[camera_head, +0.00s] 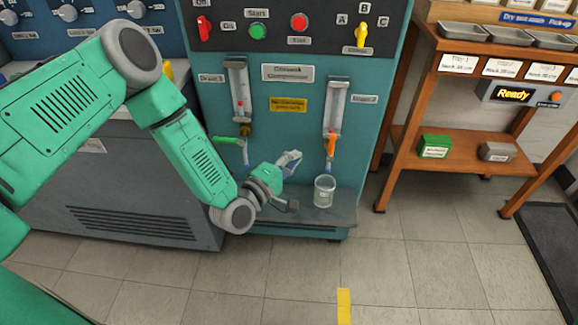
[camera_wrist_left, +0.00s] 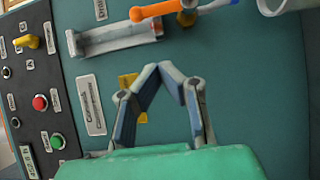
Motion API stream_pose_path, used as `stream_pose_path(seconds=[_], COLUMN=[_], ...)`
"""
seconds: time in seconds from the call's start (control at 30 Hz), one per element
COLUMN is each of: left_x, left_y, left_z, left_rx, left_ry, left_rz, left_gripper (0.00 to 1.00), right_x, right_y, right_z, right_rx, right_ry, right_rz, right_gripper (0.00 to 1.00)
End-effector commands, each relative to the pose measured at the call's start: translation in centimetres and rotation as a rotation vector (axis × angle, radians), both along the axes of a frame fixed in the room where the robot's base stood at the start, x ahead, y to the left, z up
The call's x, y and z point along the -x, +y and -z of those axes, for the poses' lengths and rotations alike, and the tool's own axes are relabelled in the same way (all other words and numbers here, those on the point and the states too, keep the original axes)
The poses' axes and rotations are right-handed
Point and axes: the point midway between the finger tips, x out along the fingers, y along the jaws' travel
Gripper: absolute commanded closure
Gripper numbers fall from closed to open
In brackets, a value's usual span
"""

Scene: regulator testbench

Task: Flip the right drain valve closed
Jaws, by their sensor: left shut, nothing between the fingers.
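The right drain valve has an orange handle (camera_head: 332,144) standing upright, in line with its pipe, below the right glass tube on the teal bench. A blue outlet (camera_head: 330,166) is below it. My right gripper is not in view.
The left drain valve has a green handle (camera_head: 226,140) lying sideways. A clear cup (camera_head: 324,191) stands on the bench's low shelf (camera_head: 344,212) under the right outlet. A yellow label (camera_head: 288,105) is between the tubes. A wooden rack (camera_head: 455,150) stands at right.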

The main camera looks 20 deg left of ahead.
Motion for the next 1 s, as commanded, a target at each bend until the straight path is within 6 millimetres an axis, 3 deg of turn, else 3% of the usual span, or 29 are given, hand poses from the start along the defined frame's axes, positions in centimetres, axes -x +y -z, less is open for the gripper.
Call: stream_pose_path(seconds=[0.23,0.5,1.0], left_x=[-5.0,-6.3,-6.5], left_y=[-1.6,-4.5,-4.8], left_z=[0.1,0.1,-0.1], left_rx=[0.001,-0.001,-0.003], left_ry=[-0.003,0.0,0.001], left_rz=[0.002,0.001,0.0], left_gripper=[1.0,1.0,1.0], right_x=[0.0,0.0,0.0], right_y=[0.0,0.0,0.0], right_z=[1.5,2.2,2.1], right_rx=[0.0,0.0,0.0], right_ry=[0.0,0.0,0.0], right_rz=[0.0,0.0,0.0], right_gripper=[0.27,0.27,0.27])
